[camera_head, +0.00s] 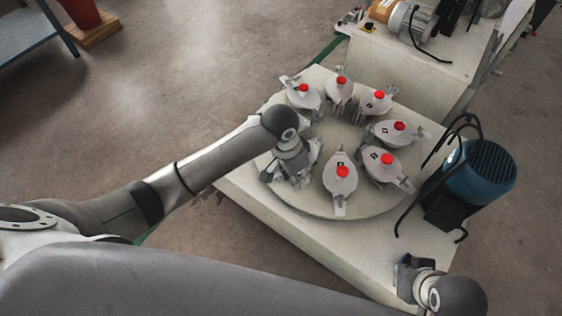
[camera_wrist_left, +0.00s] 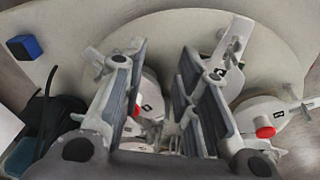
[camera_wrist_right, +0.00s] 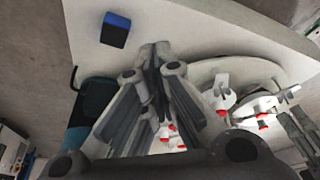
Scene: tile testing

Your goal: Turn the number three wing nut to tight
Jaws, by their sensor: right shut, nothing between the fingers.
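Several pale clamp units with red caps and small dark number marks ring a round turntable (camera_head: 300,208). The numbers are too small to read, so I cannot tell which wing nut is number three. My left gripper (camera_head: 286,174) is over the turntable's left side, among the units. In the left wrist view its fingers (camera_wrist_left: 152,62) stand apart, with pale clamp parts (camera_wrist_left: 148,106) visible between and behind them. Contact is hidden. A winged unit (camera_wrist_left: 218,74) is behind the right finger. My right gripper (camera_wrist_right: 155,50) is shut and empty, near the bench's front right corner.
A blue motor (camera_head: 482,170) with black bars stands at the bench's right edge. A blue block (camera_wrist_right: 115,30) lies on the bench top (camera_head: 262,207). A machine with an orange-and-grey motor (camera_head: 405,18) stands behind. Units crowd the left gripper's right side.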

